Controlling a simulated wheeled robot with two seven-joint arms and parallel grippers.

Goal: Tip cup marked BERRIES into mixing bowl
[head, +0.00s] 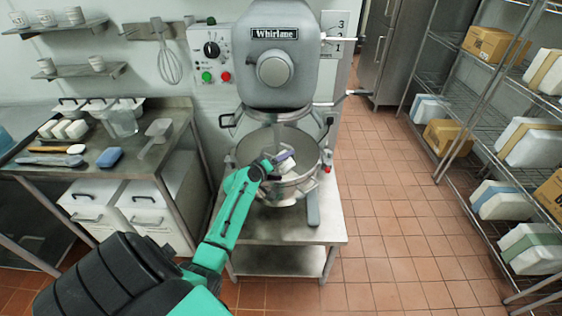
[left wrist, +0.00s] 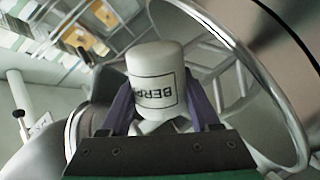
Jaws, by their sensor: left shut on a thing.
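The white cup marked BERRIES (left wrist: 152,80) is held between the two purple fingers of my left gripper (left wrist: 160,105). Part of its label shows upside down in the left wrist view. In the head view my left gripper (head: 281,160) is over the steel mixing bowl (head: 247,152), with the white cup (head: 289,166) small at its fingers. The bowl's bright rim (left wrist: 286,105) curves round the right side of the left wrist view. The cup's opening and contents are hidden, and its exact tilt is hard to tell. My right gripper is out of view.
The Whirlane mixer head (head: 275,68) stands just above and behind the bowl. A steel stand (head: 285,232) carries the machine. A counter (head: 105,160) with tubs, a scoop and a blue sponge is at left. Wire shelves with boxes stand at right, with clear tiled floor between.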

